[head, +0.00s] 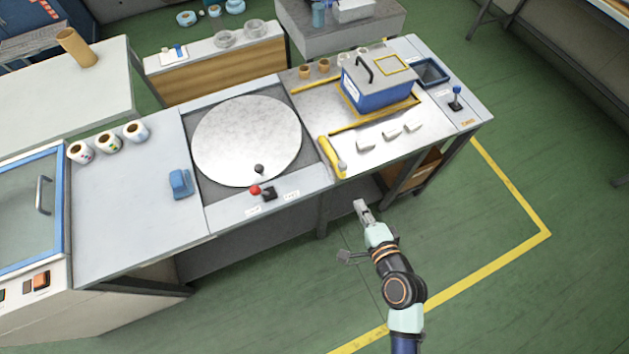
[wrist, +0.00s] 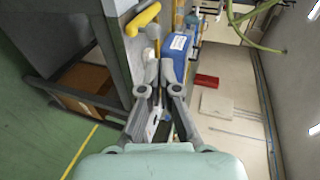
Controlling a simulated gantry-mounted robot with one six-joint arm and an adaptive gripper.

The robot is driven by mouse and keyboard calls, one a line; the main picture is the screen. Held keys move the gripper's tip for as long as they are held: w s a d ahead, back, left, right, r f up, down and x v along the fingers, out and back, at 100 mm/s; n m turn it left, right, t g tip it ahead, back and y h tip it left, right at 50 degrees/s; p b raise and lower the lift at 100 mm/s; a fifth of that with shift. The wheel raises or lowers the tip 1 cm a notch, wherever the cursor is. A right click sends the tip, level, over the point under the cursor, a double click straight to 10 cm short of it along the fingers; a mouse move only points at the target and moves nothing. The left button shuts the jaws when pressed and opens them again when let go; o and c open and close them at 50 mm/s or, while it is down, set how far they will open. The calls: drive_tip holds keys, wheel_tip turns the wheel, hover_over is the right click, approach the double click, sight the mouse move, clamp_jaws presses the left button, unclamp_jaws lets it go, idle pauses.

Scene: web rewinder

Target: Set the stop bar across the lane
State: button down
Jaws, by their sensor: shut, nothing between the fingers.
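The stop bar looks to be the short, thick yellow bar (head: 331,155) at the front left of the pale metal plate (head: 350,135). It lies beside the round turntable disc (head: 246,140), with a grey round end towards the front edge. In the wrist view the yellow bar (wrist: 143,19) shows near the top, beyond the fingertips. The lane appears to be the strip of plate between two thin yellow rails (head: 317,85). My gripper (head: 361,206) is shut and empty, in front of the bench and apart from the bar. Its fingers (wrist: 158,75) also show in the wrist view.
A blue box (head: 378,85) with a black handle stands over the plate's right part. Several small white pieces (head: 390,134) lie on the plate. A red-knobbed lever (head: 256,190) and a blue-topped lever (head: 456,98) stand up from the bench. The floor in front is clear.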

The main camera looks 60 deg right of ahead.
sight(344, 169)
drive_tip(key=shift+s+d+f+m+h, duration=0.15)
drive_tip(key=shift+s+f+m+h, duration=0.15)
drive_tip(key=shift+s+f+m, duration=0.3)
drive_tip(key=shift+d, duration=0.1)
drive_tip(key=b+x, duration=0.1)
drive_tip(key=x, duration=1.3)
drive_tip(key=shift+f+b, duration=0.2)
drive_tip(key=shift+b, duration=0.15)
